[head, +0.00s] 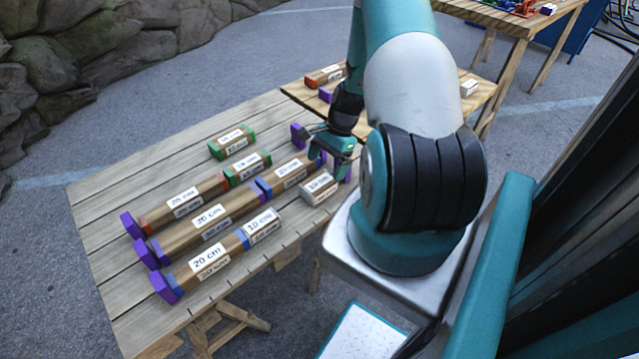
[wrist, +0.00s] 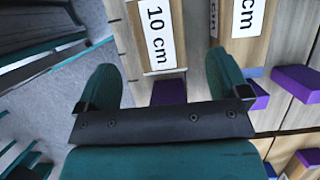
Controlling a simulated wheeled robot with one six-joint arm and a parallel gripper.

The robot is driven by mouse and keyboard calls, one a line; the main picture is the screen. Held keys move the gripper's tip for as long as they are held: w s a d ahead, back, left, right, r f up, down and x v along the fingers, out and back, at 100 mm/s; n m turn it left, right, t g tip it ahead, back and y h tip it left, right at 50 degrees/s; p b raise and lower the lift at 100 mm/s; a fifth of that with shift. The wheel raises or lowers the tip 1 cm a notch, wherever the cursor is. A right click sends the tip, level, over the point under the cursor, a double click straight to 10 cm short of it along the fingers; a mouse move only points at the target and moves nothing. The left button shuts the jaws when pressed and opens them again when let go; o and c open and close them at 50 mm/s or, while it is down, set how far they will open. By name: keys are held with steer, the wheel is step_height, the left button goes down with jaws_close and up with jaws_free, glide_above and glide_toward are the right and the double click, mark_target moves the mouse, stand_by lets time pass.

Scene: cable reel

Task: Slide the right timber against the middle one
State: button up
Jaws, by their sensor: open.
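In the nearest row, the right timber (head: 320,188) is a short brown block with a white 10 cm label. It lies apart from the middle timber (head: 263,224), also 10 cm, with bare table between them. The middle timber sits at the end of the 20 cm left timber (head: 208,262), which lies by a purple stop (head: 164,287). My gripper (head: 334,164) is open and empty by the right timber's far end. In the wrist view, the right timber (wrist: 154,36) lies ahead of the fingers (wrist: 164,82). A purple stop (wrist: 168,92) shows between them, partly hidden.
A loose green-ended timber (head: 232,142) lies behind. A neighbouring stop (wrist: 260,95) is close to the right finger. Another table (head: 478,92) stands beyond.

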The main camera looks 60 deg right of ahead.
mark_target(320, 182)
steer(key=x, duration=0.7)
steer(key=shift+a+f, duration=0.1)
steer(key=shift+f, duration=0.05)
steer(key=c, duration=1)
